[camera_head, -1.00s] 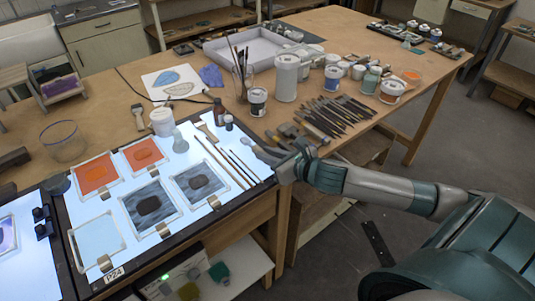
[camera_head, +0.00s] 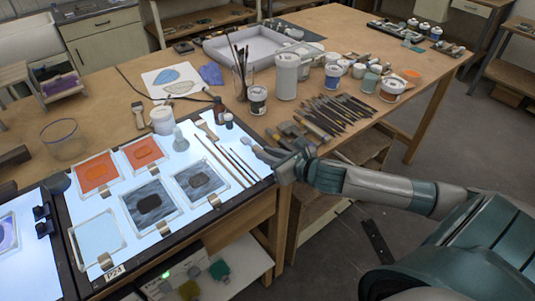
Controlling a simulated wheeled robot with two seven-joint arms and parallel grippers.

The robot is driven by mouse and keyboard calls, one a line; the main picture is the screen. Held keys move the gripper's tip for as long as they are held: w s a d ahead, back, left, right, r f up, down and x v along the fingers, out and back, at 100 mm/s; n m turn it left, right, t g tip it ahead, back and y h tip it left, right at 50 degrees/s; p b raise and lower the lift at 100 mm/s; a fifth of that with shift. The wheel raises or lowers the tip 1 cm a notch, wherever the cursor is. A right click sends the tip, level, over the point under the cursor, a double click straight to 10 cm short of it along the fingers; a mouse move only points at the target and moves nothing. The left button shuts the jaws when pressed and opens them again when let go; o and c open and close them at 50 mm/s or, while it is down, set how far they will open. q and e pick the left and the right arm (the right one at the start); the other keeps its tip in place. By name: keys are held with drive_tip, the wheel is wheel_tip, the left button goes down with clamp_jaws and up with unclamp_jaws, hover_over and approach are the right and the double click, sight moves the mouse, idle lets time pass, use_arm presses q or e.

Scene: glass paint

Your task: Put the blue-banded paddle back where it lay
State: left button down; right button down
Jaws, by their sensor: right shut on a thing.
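My right gripper (camera_head: 274,158) is over the right edge of the lit glass-painting panel (camera_head: 208,218). It is shut on a thin paddle-like tool whose pale end (camera_head: 246,142) sticks out to the left, near the dark bottles. A blue band cannot be made out on it at this size, and most of its length is hidden by the gripper. I cannot tell whether the tool touches the panel. My left gripper is not in view.
Several slim brushes (camera_head: 222,160) lie on the panel left of my gripper. Several dark tools (camera_head: 333,116) lie in a row on the wooden table behind it. Small dark bottles (camera_head: 228,121) and a white jar (camera_head: 162,121) stand at the panel's far edge.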

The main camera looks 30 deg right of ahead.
drive_tip(key=shift+f, duration=0.25)
idle(0.3)
drive_tip(key=c, duration=1.6)
unclamp_jaws()
drive_tip(key=shift+o, duration=0.2)
drive_tip(key=shift+b+v, duration=0.4)
drive_tip(key=shift+v, duration=0.45)
drive_tip(key=v, duration=1.5)
drive_tip(key=shift+s+p, duration=0.35)
drive_tip(key=shift+p, duration=0.1)
